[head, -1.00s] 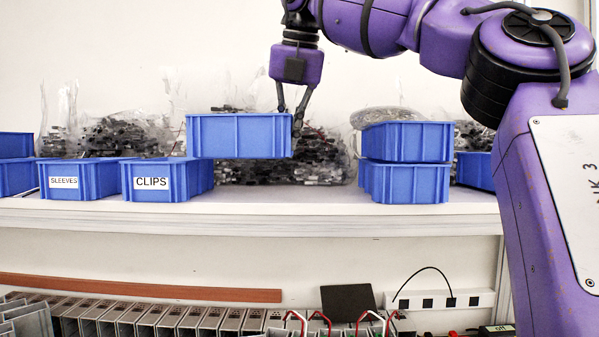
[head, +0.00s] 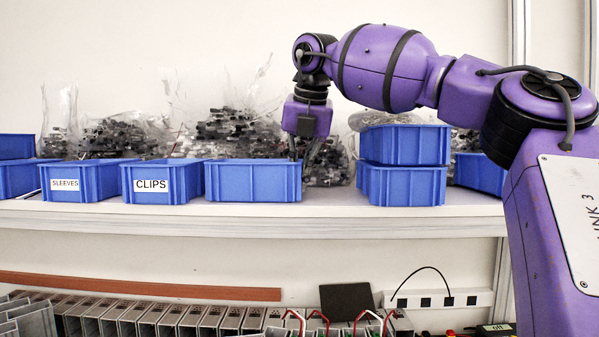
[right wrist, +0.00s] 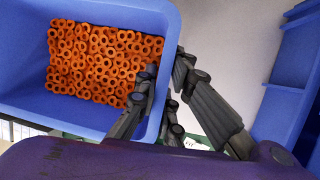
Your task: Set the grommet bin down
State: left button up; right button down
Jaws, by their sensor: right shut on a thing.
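The grommet bin (head: 253,183) is a blue, unlabelled bin. It stands level at the shelf (head: 330,216), right of the CLIPS bin, its base in line with that bin's base; it appears to rest on the shelf. The right wrist view shows many orange grommets (right wrist: 100,65) inside the bin (right wrist: 75,118). My right gripper (head: 299,152) is shut on the bin's right side wall, one finger inside and one outside (right wrist: 166,78). Its fingertips are partly hidden in the head view. My left gripper is not in view.
The CLIPS bin (head: 160,184) and SLEEVES bin (head: 82,184) stand to the left. Two stacked blue bins (head: 404,146) stand to the right, with a free shelf gap before them. Clear bags of dark parts (head: 237,130) lie behind.

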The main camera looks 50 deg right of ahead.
jog(key=c, duration=1.9)
grip_release()
jog(key=shift+f, duration=0.1)
jog(key=shift+o, duration=0.2)
jog(key=v, duration=1.2)
jog(key=shift+a, duration=0.1)
